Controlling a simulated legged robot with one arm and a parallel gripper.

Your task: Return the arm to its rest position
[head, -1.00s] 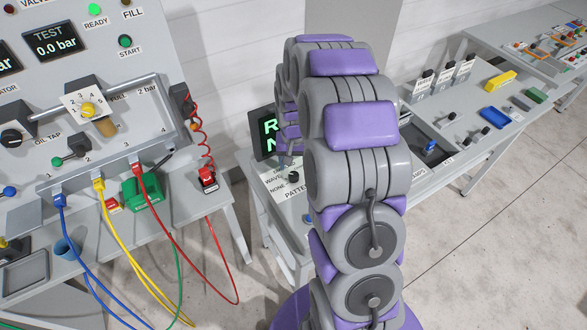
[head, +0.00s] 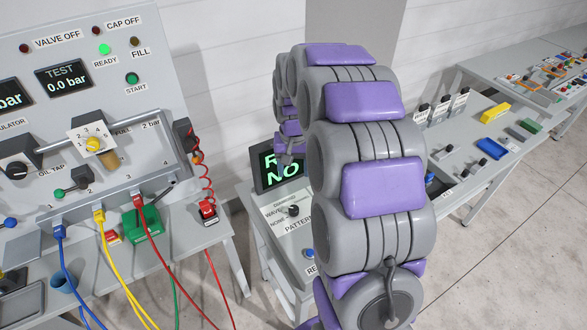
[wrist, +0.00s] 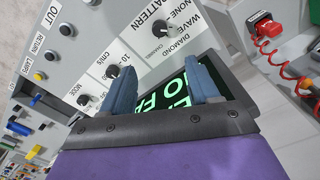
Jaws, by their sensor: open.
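My arm (head: 382,185), grey with purple pads, rises through the middle of the head view and bends away at the top. My gripper (wrist: 162,72) shows in the wrist view as two blue fingers, spread apart with nothing between them. Beyond the fingers is a control panel with PATTERN, WAVE and DIAMOND labels (wrist: 172,35) and a dark screen (wrist: 180,92) with green letters. In the head view, the arm's far end (head: 288,155) hangs in front of that screen (head: 267,168), and the arm hides much of it. The fingertips appear clear of the panel.
A test bench (head: 75,100) with a gauge panel stands at left. Blue, yellow, red and green hoses hang from its front. A coiled red cord ends at a red block (head: 208,212). A table (head: 470,178) with small parts is at right. Floor (head: 500,270) at lower right is clear.

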